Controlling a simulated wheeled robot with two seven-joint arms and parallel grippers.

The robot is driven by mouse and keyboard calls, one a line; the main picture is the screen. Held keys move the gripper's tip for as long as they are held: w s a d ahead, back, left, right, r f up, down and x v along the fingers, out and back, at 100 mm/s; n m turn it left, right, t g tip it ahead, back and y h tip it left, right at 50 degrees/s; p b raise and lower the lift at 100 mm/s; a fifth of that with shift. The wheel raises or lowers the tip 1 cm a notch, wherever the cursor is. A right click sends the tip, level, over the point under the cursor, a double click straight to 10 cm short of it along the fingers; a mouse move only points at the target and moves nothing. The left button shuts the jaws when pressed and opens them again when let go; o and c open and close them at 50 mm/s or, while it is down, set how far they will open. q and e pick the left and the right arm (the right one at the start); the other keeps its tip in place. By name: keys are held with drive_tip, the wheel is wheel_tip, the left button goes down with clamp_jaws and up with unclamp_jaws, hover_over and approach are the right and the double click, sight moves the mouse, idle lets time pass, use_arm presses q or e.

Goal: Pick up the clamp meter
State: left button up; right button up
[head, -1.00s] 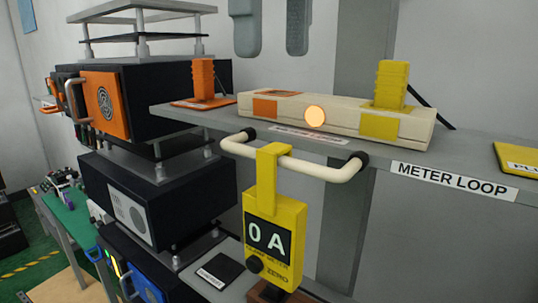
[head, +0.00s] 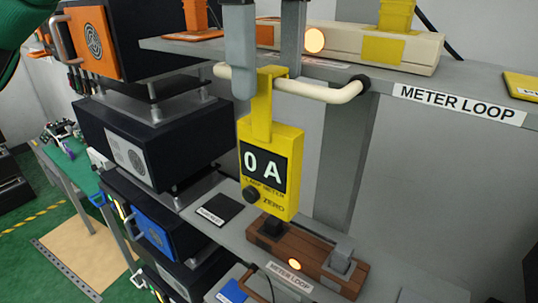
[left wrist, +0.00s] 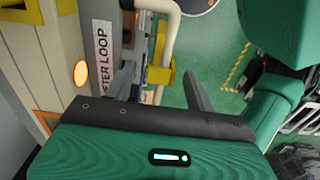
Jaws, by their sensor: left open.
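The yellow clamp meter (head: 264,182) hangs by its yellow hook from a cream bar (head: 318,92) at the shelf front. Its display reads 0 A. My left gripper (head: 267,85) comes from above, with one grey finger on each side of the hook top. It is open. In the left wrist view, the hook (left wrist: 160,75) lies between the two spread fingers (left wrist: 158,88), and I see no grip on it. Whether a finger touches the bar or hook cannot be told. My right gripper is not in view.
The upper shelf edge carries a METER LOOP label (head: 457,103) and a cream box with a lit orange lamp (head: 314,40). A brown block (head: 310,255) with another lamp sits on the lower shelf, below the meter. Stacked dark units (head: 150,140) stand at the left.

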use_arm(q)
drive_tip(key=shift+a+f, duration=0.1)
drive_tip(key=shift+f, duration=0.4)
drive_tip(key=shift+f+p, duration=0.3)
drive_tip(key=shift+f, duration=0.05)
drive_tip(key=shift+s+f, duration=0.1)
drive_tip(key=shift+f, duration=0.1)
clamp_jaws()
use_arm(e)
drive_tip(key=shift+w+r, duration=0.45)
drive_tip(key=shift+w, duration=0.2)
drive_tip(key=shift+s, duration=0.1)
use_arm(q)
drive_tip(key=shift+r, duration=0.1)
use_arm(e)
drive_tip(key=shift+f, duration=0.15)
